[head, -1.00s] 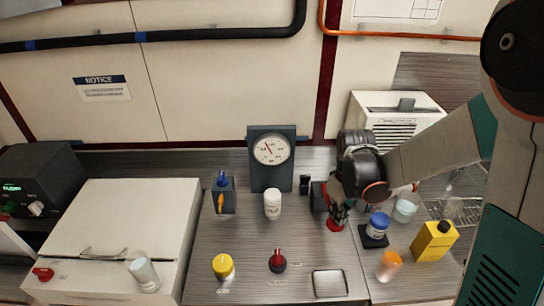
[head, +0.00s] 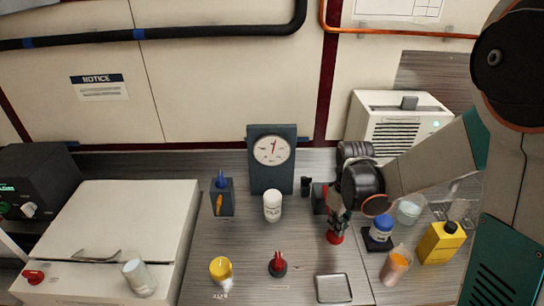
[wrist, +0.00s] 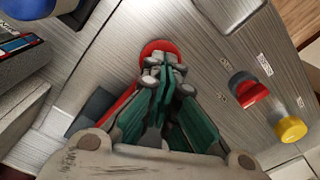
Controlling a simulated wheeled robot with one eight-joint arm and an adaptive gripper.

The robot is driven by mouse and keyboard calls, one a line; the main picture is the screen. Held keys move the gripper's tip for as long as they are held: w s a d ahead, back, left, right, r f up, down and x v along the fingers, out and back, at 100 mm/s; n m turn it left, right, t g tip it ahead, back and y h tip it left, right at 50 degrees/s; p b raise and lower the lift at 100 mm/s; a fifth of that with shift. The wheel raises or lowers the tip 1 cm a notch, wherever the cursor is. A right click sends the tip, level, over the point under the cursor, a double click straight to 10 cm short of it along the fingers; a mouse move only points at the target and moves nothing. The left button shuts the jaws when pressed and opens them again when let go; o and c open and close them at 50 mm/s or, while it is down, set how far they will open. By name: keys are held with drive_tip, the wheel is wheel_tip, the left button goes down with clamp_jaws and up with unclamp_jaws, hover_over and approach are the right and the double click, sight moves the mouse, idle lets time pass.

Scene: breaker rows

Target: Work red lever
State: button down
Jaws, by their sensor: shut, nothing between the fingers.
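A dark box (head: 320,198) stands right of the gauge. A red bar beside it shows in the wrist view (wrist: 112,112), partly hidden by my fingers. A round red end (head: 335,238), which looks like the lever's knob, lies at my fingertips; it also shows in the wrist view (wrist: 157,47). My gripper (head: 337,229) is shut and empty, its tips over or against the red end. Whether they touch is unclear. In the wrist view my gripper (wrist: 163,68) hides part of the disc. The gauge (head: 271,150) has its needle nearly upright.
A red rotary knob (head: 278,264) and a yellow knob (head: 221,270) are at the front. A white bottle (head: 272,206) stands left of my gripper. A blue-lidded jar (head: 380,228), orange cup (head: 396,267) and yellow container (head: 440,243) crowd the right. A white appliance (head: 392,120) shows a green light.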

drive_tip(key=shift+f+b, duration=0.3)
drive_tip(key=shift+f, duration=0.2)
drive_tip(key=shift+r, duration=0.1)
wheel_tip(320, 180, up, 8)
drive_tip(key=p, duration=0.6)
drive_tip(key=shift+r, duration=0.2)
drive_tip(key=shift+f, duration=0.2)
idle(0.5)
drive_tip(key=shift+f+b, duration=1.6)
drive_tip(key=shift+f, duration=0.05)
drive_tip(key=shift+r+p, duration=1.2)
drive_tip(key=shift+r, duration=0.65)
drive_tip(key=shift+r, duration=0.15)
